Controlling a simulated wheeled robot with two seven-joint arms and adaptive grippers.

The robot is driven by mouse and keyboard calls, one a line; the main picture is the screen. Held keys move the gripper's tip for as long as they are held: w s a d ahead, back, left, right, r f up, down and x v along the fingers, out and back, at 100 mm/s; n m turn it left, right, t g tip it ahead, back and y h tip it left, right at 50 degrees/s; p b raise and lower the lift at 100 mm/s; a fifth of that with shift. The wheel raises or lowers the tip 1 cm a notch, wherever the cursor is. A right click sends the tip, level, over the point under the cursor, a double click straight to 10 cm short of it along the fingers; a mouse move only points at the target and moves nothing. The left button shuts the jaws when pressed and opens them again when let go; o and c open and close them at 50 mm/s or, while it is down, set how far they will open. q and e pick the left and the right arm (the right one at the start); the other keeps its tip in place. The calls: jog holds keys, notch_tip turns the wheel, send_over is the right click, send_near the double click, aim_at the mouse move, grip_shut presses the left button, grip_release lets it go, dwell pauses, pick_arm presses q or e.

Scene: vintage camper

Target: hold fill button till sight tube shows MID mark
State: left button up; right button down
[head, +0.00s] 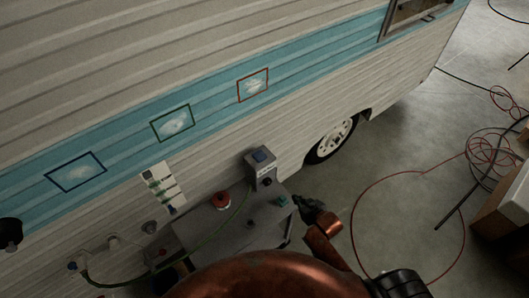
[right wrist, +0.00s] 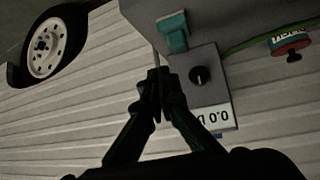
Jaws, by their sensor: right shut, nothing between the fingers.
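A grey control console (head: 215,232) stands against the camper's side. Which is the fill button cannot be read. A pale marked panel (head: 163,187) on the wall may carry the sight tube; its level is too small to read. My right gripper (head: 312,208) is shut and empty, just right of the green button. In the right wrist view its fingertips (right wrist: 158,82) are beside the console edge, near the green button (right wrist: 172,32), with no clear contact. My left gripper is not in view.
A green hose (head: 215,235) crosses the console. A camper wheel (head: 330,138) is behind. Red hose (head: 410,180) loops over the floor.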

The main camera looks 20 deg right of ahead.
jog(key=w+a+r+n+t+y, duration=0.1)
jog(key=w+a+r+t+y, duration=0.1)
jog(key=r, duration=0.7)
jog(key=w+a+r+n+t+y+p, duration=0.1)
jog(key=w+a+r+t, duration=0.1)
jog(key=w+a+r, duration=0.2)
jog(key=w+r, duration=0.3)
jog(key=r, duration=0.2)
jog(key=shift+a+r+y+p, duration=0.25)
jog(key=shift+r+y+p, duration=0.05)
jog(key=shift+y, duration=0.1)
jog(key=shift+w, duration=0.1)
send_over(263, 161)
jog(key=f, duration=0.2)
jog(key=shift+w+f, duration=0.3)
notch_tip(263, 161, down, 3)
jog(key=shift+s+d+r, duration=0.1)
jog(key=shift+s+r, duration=0.05)
jog(key=shift+f, duration=0.6)
